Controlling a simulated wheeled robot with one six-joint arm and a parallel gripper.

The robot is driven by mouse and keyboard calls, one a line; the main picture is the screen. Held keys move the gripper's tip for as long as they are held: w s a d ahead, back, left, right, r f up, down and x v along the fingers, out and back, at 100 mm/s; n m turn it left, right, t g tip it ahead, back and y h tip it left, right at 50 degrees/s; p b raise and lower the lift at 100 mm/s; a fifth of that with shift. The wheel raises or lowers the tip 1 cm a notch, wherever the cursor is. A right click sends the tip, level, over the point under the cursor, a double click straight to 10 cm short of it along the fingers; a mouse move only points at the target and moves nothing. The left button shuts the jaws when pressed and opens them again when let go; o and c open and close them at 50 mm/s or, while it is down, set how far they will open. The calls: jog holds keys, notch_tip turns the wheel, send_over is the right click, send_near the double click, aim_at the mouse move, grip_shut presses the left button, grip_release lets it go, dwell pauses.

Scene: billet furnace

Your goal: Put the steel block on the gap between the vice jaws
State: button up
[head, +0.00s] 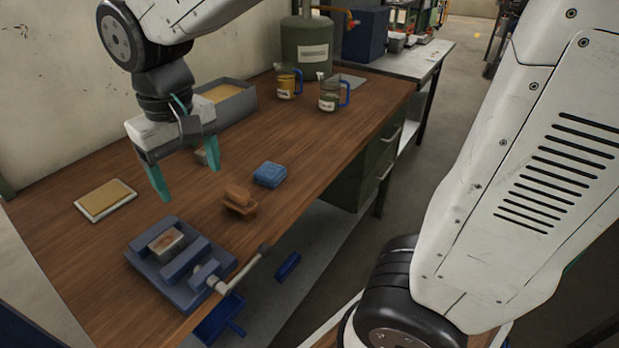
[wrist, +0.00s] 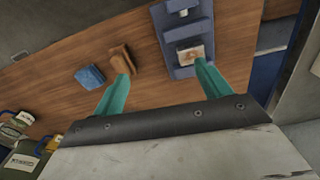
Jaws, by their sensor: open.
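The blue vice (head: 143,262) stands at the front edge of the wooden bench and also shows in the wrist view (wrist: 180,35). A small pale block with a brown-mottled top, apparently the steel block (head: 166,241), sits in the vice at the back-left jaw gap. It also shows in the wrist view (wrist: 190,53), close to one fingertip. Whether it rests on the jaws or down between them I cannot tell. My gripper (head: 188,175) has its teal fingers spread and empty, above the bench and behind the vice; both fingers also show in the wrist view (wrist: 162,72).
An orange-brown block on a small stand (head: 238,198) and a blue block (head: 269,174) lie right of my gripper. A yellow pad on a white tray (head: 92,217) lies left. A grey bin (head: 240,106), two jugs (head: 328,97) and a green canister (head: 305,60) stand farther back.

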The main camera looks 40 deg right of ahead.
jog(key=s+d+m, duration=0.2)
jog(key=s+d, duration=1.1)
jog(key=s, duration=0.3)
jog(key=shift+d+r+t, duration=0.25)
jog(key=shift+r+t, duration=0.05)
jog(key=shift+t, duration=0.1)
